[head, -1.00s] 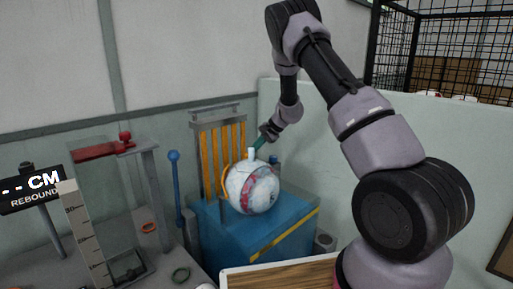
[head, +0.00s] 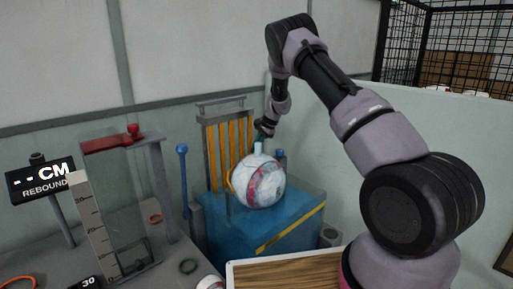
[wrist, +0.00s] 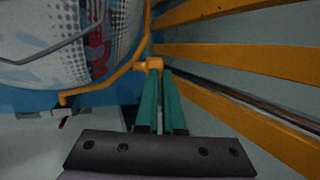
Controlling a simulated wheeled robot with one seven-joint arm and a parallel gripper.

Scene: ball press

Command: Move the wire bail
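The wire bail (head: 230,182) is a thin yellow wire curving along the left side of a white, red and blue patterned ball (head: 262,184). In the wrist view the bail (wrist: 112,82) runs close beside the ball (wrist: 75,35) and ends in a thicker yellow joint. My gripper (wrist: 160,74) has green fingers close together, with their tips at that joint, and looks shut on it. In the head view my gripper is behind the top of the ball, and its fingertips are hidden.
The ball sits on a blue press base (head: 225,237) before upright yellow slats (head: 225,150). A blue-knobbed lever (head: 184,175) stands at left. A wooden-topped tray (head: 285,272) is in front.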

